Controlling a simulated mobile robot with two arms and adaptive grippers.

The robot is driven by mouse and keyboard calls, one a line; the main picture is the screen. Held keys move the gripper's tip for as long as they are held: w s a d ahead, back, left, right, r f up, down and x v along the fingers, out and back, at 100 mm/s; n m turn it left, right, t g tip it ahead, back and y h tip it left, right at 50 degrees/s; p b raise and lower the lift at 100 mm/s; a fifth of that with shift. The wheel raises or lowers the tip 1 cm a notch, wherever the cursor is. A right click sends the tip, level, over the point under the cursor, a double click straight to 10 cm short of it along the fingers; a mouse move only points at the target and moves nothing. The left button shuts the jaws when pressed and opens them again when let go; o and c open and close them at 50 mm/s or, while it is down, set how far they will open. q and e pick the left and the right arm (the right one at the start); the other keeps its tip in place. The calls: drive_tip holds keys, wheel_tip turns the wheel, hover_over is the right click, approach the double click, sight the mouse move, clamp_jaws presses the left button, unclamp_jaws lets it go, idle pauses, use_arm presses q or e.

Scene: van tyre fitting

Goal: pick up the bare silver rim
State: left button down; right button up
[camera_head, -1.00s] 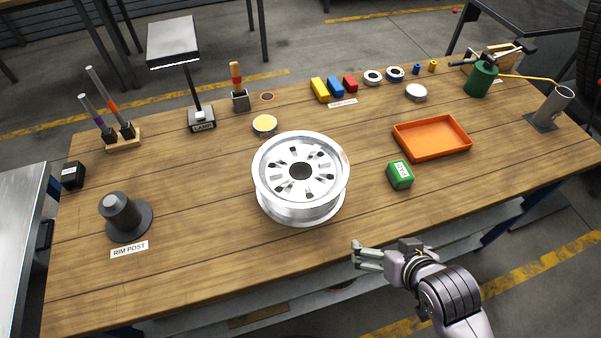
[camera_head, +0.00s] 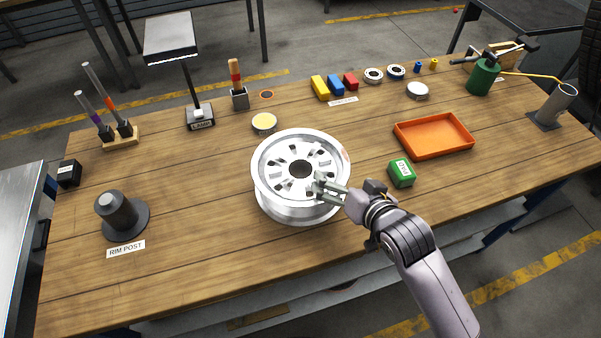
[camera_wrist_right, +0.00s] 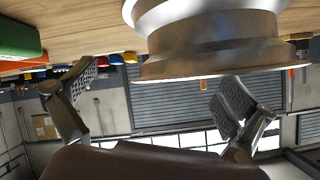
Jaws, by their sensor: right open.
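The bare silver rim (camera_head: 285,209) lies flat on the wooden bench (camera_head: 190,255), its spoked face up, near the middle. My right gripper (camera_head: 320,187) is in front of the rim's right side in the head view, overlapping its edge. In the right wrist view the rim (camera_wrist_right: 215,50) hangs in from the top, and the open fingers (camera_wrist_right: 160,95) stand apart with the rim beyond and between them. I see no clear contact. The rim post (camera_head: 120,213) stands at the bench's left. My left gripper is not in view.
A green box (camera_head: 401,173) sits just right of my right gripper; an orange tray (camera_head: 433,137) lies behind it. A lamp (camera_head: 200,118) stands further back. The bench front left of the rim is clear.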

drive_tip(key=x, duration=0.3)
drive_tip(key=p+x, duration=0.1)
drive_tip(key=x, duration=0.1)
drive_tip(key=shift+w+d+r, duration=0.1)
drive_tip(key=shift+w+d, duration=0.1)
drive_tip(key=shift+w, duration=0.25)
drive_tip(key=shift+w+a, duration=0.15)
drive_tip(key=shift+w, duration=0.2)
drive_tip(key=shift+s, duration=0.1)
drive_tip(key=shift+c, duration=0.6)
drive_tip(key=shift+f, duration=0.25)
drive_tip(key=c, duration=1.9)
drive_tip(key=shift+r, duration=0.15)
drive_tip(key=shift+c, duration=0.2)
